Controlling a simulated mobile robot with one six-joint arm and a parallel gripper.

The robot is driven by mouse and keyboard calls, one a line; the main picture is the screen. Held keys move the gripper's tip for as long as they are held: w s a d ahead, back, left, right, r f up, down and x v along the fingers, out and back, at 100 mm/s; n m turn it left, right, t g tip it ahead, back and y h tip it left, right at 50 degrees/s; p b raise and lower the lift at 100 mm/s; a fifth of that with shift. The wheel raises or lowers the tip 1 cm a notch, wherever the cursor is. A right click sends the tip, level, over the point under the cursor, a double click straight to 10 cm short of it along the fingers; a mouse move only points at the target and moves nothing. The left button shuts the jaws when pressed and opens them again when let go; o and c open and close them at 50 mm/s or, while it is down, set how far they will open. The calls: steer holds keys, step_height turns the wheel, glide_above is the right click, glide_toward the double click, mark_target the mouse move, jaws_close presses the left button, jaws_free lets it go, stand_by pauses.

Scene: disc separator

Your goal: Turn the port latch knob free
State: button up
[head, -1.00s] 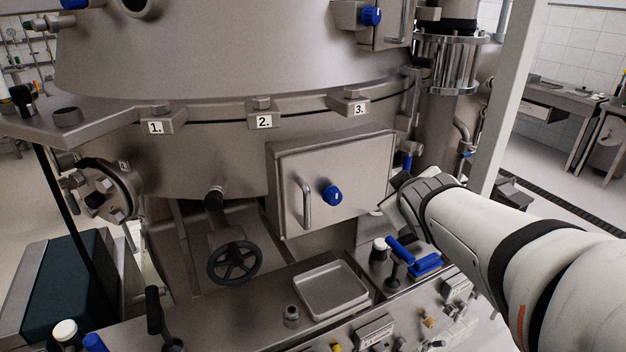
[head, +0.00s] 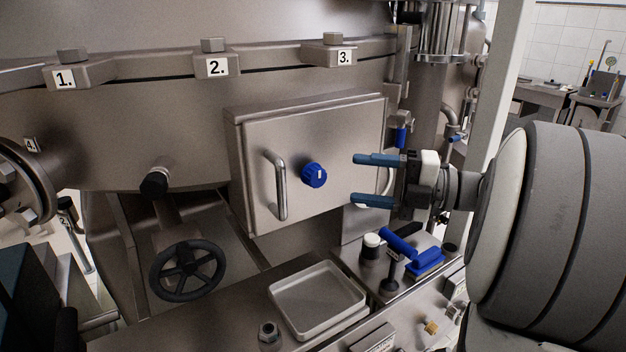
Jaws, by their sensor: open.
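The blue port latch knob (head: 314,175) sits on the front of a square metal port door (head: 345,135), right of the door's vertical bar handle (head: 277,185). A white mark shows on the knob's face. The door lies flat against the separator body. My gripper (head: 356,180) is to the right of the knob, in front of the door's right edge. Its two blue fingers are spread one above the other and point left toward the knob. The gripper is open and empty, apart from the knob.
Blue-handled parts (head: 400,242) and a white-capped post (head: 371,245) stand below my gripper. A pale upright post (head: 500,100) is behind my arm.

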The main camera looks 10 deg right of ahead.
mark_target(325, 178)
steer(key=shift+g, duration=0.3)
steer(key=x, duration=0.7)
steer(key=shift+s+a+p, duration=0.1)
steer(key=shift+a+p, duration=0.2)
steer(key=shift+p, duration=0.05)
steer(key=shift+c, duration=0.2)
steer(key=c, duration=0.9)
steer(key=shift+c, duration=0.2)
